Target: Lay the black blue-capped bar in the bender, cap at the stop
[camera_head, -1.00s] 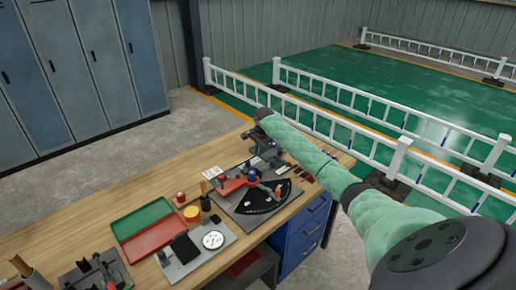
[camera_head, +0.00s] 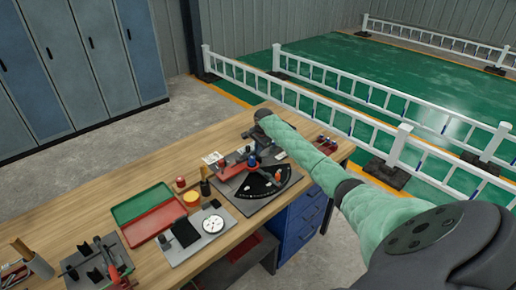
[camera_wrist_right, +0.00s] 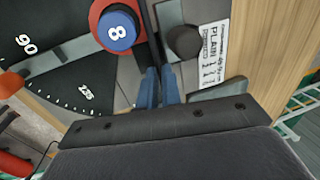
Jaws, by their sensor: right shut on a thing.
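The bender (camera_head: 240,203) is a grey plate with a black angle dial (camera_head: 262,186), a red arm and a blue knob (camera_head: 252,161) on the workbench. In the right wrist view the knob (camera_wrist_right: 117,31) is marked 8, beside the dial (camera_wrist_right: 40,50). My right gripper (camera_head: 254,147) is at the back of the bender. In the right wrist view its blue fingers (camera_wrist_right: 159,88) are shut on a dark thin bar (camera_wrist_right: 149,32), which runs up past the knob, between it and a round dark post (camera_wrist_right: 184,42). The bar's blue cap cannot be made out. My left gripper is not in view.
A green and red tray (camera_head: 142,215), a yellow tin (camera_head: 191,197) and a plate with a white gauge (camera_head: 213,224) lie left of the bender. A black fixture (camera_head: 97,265) stands front left. A label reading PLAIN (camera_wrist_right: 215,50) lies beside the post. Bare bench lies behind the tray.

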